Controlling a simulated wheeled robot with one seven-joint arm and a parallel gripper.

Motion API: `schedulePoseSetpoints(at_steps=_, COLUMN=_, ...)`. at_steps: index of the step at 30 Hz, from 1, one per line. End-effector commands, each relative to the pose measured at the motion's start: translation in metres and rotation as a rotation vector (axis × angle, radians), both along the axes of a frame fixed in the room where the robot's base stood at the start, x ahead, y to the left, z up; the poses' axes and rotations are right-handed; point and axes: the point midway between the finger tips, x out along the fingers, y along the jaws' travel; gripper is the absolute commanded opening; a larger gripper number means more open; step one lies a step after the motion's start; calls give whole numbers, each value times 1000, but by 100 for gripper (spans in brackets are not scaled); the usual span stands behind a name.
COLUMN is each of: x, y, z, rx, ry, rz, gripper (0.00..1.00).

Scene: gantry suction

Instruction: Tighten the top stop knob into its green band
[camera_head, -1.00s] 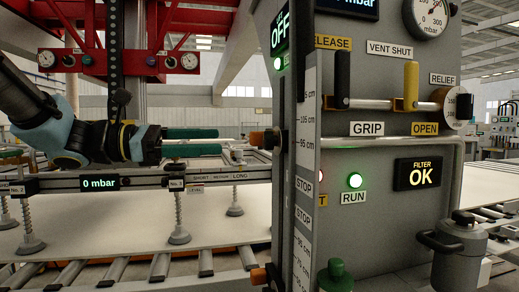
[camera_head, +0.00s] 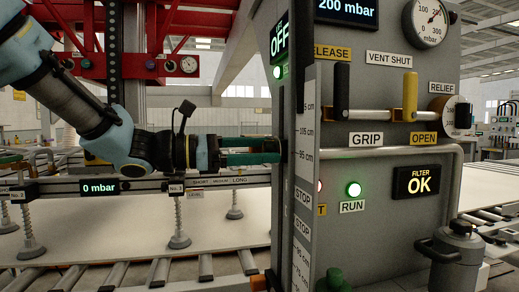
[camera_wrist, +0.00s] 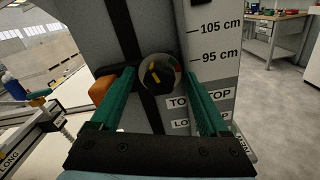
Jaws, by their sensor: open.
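The top stop knob (camera_wrist: 158,74) shows in the wrist view as a round dark face on the column's black slot. A yellow-orange mark lies left of its centre. Small green and red patches show at its right edge, apart from the mark. An orange block (camera_wrist: 103,90) sits just left of it. My gripper (camera_wrist: 160,78) is open, its green fingers on either side of the knob; I cannot tell whether they touch it. In the head view my gripper (camera_head: 276,151) reaches the column's left side and hides the knob.
The grey column (camera_head: 300,240) carries a height scale and STOP labels. A lower orange part (camera_head: 257,282) sits near its foot. The beam with suction cups (camera_head: 140,186) runs below my arm. The control panel (camera_head: 385,225) with levers stands right of the column.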

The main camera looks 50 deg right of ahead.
Motion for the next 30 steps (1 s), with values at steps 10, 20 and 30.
schedulePoseSetpoints(at_steps=10, x=0, y=0, z=0, rx=0, ry=0, rz=0, gripper=49)
schedulePoseSetpoints(at_steps=20, x=0, y=0, z=0, rx=1, ry=-1, rz=0, gripper=12)
schedulePoseSetpoints(at_steps=30, x=0, y=0, z=-1, rx=-6, ry=-9, rz=0, gripper=0)
